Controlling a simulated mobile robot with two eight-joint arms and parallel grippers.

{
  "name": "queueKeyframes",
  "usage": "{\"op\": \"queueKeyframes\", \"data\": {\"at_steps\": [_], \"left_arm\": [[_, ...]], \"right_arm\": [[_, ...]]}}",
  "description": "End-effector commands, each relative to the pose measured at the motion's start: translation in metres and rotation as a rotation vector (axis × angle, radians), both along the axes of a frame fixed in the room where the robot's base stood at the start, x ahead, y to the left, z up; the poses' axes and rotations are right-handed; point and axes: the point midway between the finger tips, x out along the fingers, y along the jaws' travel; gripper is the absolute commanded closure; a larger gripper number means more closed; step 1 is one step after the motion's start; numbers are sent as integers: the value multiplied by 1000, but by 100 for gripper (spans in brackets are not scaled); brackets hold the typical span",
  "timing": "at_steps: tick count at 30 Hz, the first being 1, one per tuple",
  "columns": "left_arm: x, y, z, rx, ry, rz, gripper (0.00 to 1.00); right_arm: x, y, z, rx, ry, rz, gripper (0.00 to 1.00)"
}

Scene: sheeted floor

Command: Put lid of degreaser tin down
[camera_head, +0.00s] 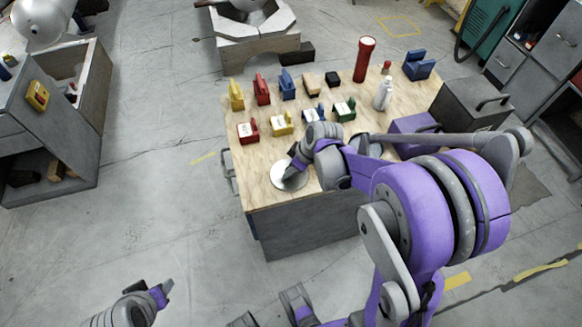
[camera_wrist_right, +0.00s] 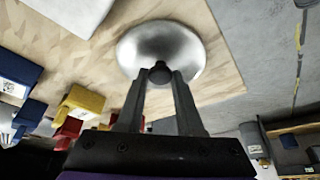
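The lid (camera_head: 289,177) is a round silvery disc at the near left part of the wooden tabletop (camera_head: 262,195). In the right wrist view the lid (camera_wrist_right: 190,50) shows its dark knob (camera_wrist_right: 160,72) between my fingertips. My right gripper (camera_wrist_right: 161,78) is shut on this knob. In the head view my right gripper (camera_head: 293,168) is over the lid and partly hides it. I cannot tell whether the lid touches the tabletop. I cannot make out the degreaser tin for sure. My left gripper (camera_head: 162,292) is low at the left, away from the table; its fingers are unclear.
Several coloured holders, such as a red one (camera_head: 248,132) and a yellow one (camera_head: 282,124), stand in rows behind the lid. A red flashlight (camera_head: 364,60) and a white bottle (camera_head: 383,94) stand farther right. A grey toolbox (camera_head: 472,103) is at the right. Bare wood surrounds the lid.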

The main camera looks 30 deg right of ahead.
Motion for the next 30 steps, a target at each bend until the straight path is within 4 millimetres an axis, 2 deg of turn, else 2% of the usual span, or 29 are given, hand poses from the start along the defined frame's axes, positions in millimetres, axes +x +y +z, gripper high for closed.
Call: {"op": "queueKeyframes", "data": {"at_steps": [1,4,5,13,17,30], "left_arm": [[0,0,0,0,0,0,50],[0,0,0,0,0,0,50],[0,0,0,0,0,0,50],[0,0,1,0,0,0,50],[1,0,4,0,-1,0,50],[3,0,21,0,-7,0,50]], "right_arm": [[0,0,0,0,0,0,56],[0,0,0,0,0,0,38],[0,0,0,0,0,0,35],[0,0,1,0,0,0,35],[-2,-1,9,-1,0,0,35],[-31,-19,90,-1,-1,-3,35]]}}
